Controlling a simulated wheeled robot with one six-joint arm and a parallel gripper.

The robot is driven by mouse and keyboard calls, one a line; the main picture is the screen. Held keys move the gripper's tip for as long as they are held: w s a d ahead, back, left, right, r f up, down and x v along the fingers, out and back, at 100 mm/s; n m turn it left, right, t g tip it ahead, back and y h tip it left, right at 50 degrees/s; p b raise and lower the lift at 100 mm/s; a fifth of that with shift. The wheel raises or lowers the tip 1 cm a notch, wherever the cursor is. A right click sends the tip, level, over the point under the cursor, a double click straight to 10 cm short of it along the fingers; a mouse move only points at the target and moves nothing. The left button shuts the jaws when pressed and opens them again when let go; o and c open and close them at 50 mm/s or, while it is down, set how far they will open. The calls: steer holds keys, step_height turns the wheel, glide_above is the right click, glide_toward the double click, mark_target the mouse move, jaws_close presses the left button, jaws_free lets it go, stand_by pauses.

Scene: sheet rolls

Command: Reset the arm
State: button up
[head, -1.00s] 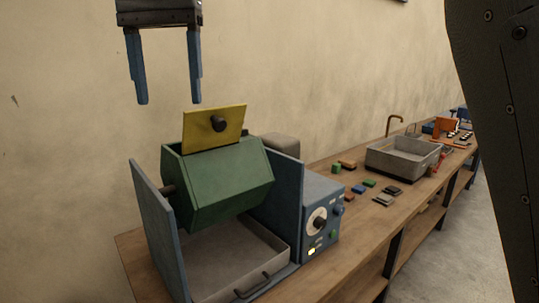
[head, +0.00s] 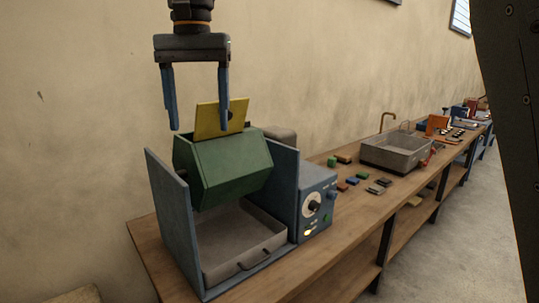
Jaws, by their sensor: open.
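My gripper (head: 199,128) is in the upper left of the head view, pointing down with its two blue fingers spread apart. Nothing is between the fingers. Behind them is a yellow lid (head: 207,117) with a dark knob, standing up at the top of a green faceted drum (head: 232,165). The right finger covers part of the lid. I cannot tell how far the fingers are from the lid in depth. The drum hangs between the blue side plates of a machine.
A grey tray (head: 243,263) lies under the drum. A blue control box (head: 318,203) with a dial stands at its right. Several small coloured blocks (head: 352,181) and a grey basin (head: 397,153) are farther along the wooden bench (head: 335,259).

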steer(key=s+d+f, duration=0.1)
steer(key=d+f, duration=2.4)
steer(key=f, duration=0.1)
steer(key=s+d+f+t, duration=0.1)
steer(key=s+d+f, duration=0.7)
steer(key=s+f, duration=0.1)
steer(key=shift+s+d+b, duration=0.15)
steer(key=shift+s+b, duration=0.2)
steer(key=shift+s, duration=0.05)
